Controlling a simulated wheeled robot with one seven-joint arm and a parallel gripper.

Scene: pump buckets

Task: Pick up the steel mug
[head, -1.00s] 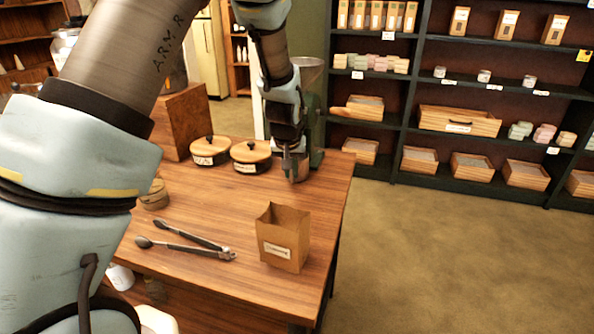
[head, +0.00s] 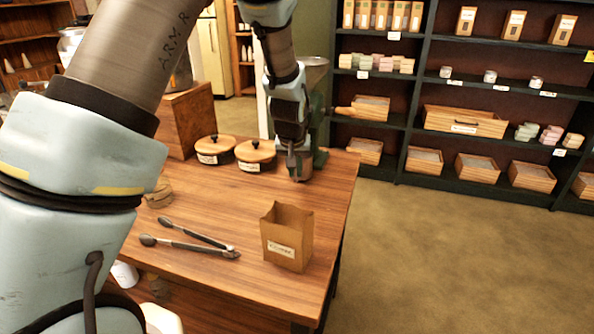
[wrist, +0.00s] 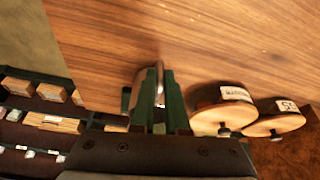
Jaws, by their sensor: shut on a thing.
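The steel mug (head: 299,172) is a small grey metal cup near the far right corner of the wooden table (head: 200,240). My gripper (head: 297,154) points down over it and is shut on it. In the wrist view, a shiny curved edge of the mug (wrist: 159,76) shows between the dark green fingers of my gripper (wrist: 156,100). The fingers hide most of the mug. I cannot tell whether its base touches the table.
Two lidded round pots (head: 215,149) (head: 255,154) stand left of the mug. Tongs (head: 190,240) and an open paper bag (head: 287,237) are nearer. Shelves (head: 415,90) stand beyond.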

